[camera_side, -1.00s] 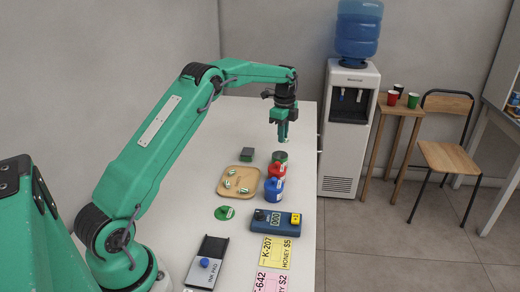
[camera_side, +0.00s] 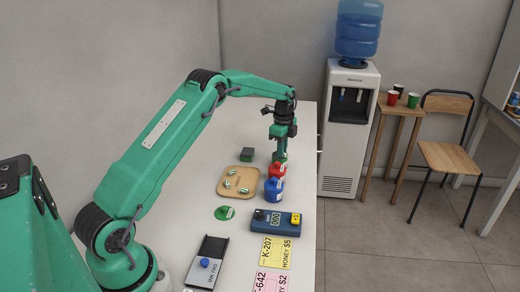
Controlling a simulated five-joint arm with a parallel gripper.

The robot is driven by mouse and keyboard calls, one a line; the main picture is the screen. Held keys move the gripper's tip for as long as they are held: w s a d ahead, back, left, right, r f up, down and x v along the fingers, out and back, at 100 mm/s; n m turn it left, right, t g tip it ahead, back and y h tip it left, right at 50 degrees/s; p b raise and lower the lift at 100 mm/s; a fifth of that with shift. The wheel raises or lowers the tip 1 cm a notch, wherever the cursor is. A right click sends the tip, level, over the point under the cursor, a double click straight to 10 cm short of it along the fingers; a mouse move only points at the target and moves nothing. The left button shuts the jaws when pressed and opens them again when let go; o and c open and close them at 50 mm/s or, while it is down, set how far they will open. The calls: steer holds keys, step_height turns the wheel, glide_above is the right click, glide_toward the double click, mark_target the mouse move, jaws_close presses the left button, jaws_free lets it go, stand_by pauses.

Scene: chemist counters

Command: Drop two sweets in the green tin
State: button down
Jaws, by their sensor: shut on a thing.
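My gripper (camera_side: 281,153) points down at the green tin (camera_side: 284,161), with its fingertips at the tin's mouth. It is shut on a sweet, which the fingers and the tin's rim hide now. The green tin stands upright behind the red tin and is mostly covered by my gripper. Several green-and-white sweets (camera_side: 244,190) lie apart on a wooden tray (camera_side: 222,188) left of the tins.
The red tin (camera_side: 277,171) and blue tin (camera_side: 273,186) stand close in front of the green tin. A dark green block (camera_side: 248,154) lies behind the tray. A green disc (camera_side: 223,213), a blue device (camera_side: 272,222) and an ink pad (camera_side: 209,252) are nearer.

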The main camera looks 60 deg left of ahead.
steer(key=c, duration=1.4)
jaws_free()
step_height(320, 180, up, 8)
steer(key=shift+f, duration=0.25)
steer(key=shift+r, duration=0.15)
